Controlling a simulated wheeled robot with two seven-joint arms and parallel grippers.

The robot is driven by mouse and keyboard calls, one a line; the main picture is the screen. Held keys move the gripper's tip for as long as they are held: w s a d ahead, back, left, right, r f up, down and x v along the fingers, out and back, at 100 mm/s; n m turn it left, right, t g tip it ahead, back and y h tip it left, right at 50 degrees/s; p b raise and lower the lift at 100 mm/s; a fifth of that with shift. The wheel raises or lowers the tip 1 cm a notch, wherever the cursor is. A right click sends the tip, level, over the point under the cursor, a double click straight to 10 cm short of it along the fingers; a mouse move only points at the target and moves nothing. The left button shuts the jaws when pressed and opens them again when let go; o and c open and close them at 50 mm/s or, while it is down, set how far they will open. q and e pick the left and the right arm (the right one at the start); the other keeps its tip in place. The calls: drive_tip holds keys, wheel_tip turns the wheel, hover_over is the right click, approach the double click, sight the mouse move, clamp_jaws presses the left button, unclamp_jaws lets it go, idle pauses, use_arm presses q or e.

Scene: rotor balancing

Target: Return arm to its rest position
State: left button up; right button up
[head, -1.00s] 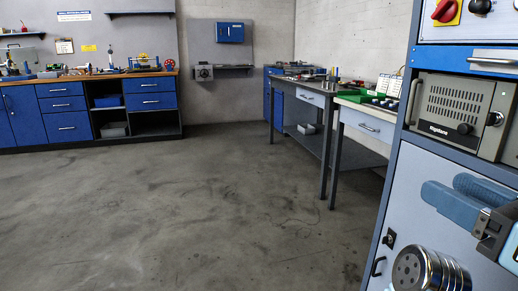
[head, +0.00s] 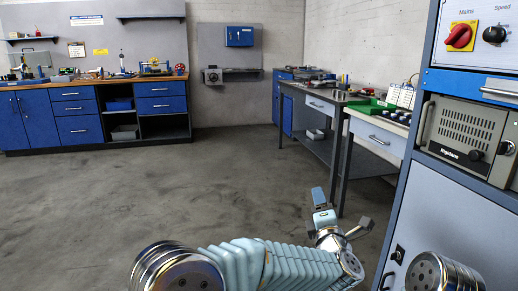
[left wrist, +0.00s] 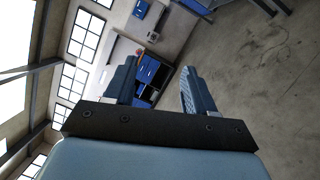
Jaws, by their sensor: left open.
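My left arm (head: 270,265) comes in along the bottom of the head view. Its left gripper (head: 340,208) is held out over the floor, to the left of the cabinet. In the left wrist view the left gripper's two blue fingers stand well apart (left wrist: 160,85), with nothing between them. Neither finger touches anything. My right gripper does not show; a shiny round part of my own body stands at the lower right of the head view.
A blue-grey cabinet (head: 450,208) with a grey instrument (head: 465,133) and a red Mains switch (head: 459,37) stands close at the right. Worktables (head: 320,104) are behind it. A long blue workbench (head: 95,110) lines the back left. The floor (head: 130,205) between is clear.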

use_arm(q)
drive_tip(key=s+a+f+m+g+h+p, duration=0.15)
drive_tip(key=a+f+m+g, duration=0.4)
drive_tip(key=f, duration=0.75)
drive_tip(key=s+a+f+m+g+h+p, duration=0.1)
drive_tip(key=a+f+m+g+p, duration=0.15)
drive_tip(key=a+f+m, duration=0.65)
drive_tip(key=s+a+f+g+p, duration=0.1)
drive_tip(key=s+a+f+g, duration=0.1)
drive_tip(key=s+a+f, duration=0.3)
drive_tip(key=s+a+f+g+p, duration=0.1)
drive_tip(key=s+a+f+g, duration=0.1)
drive_tip(key=s+f, duration=0.4)
drive_tip(key=s+a+f+m+g+p, duration=0.1)
drive_tip(key=s+a+f+m+g, duration=0.1)
drive_tip(key=s, duration=0.7)
drive_tip(key=s+a+f+m+g+h+p, duration=0.1)
drive_tip(key=s+a+f+m+g, duration=0.2)
drive_tip(key=s, duration=0.6)
drive_tip(key=shift+g, duration=0.8)
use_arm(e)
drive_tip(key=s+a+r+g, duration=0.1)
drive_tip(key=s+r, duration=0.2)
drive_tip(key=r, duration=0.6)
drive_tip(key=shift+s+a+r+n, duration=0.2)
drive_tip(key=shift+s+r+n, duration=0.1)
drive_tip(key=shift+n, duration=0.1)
use_arm(q)
drive_tip(key=shift+a, duration=0.1)
drive_tip(key=shift+c, duration=0.5)
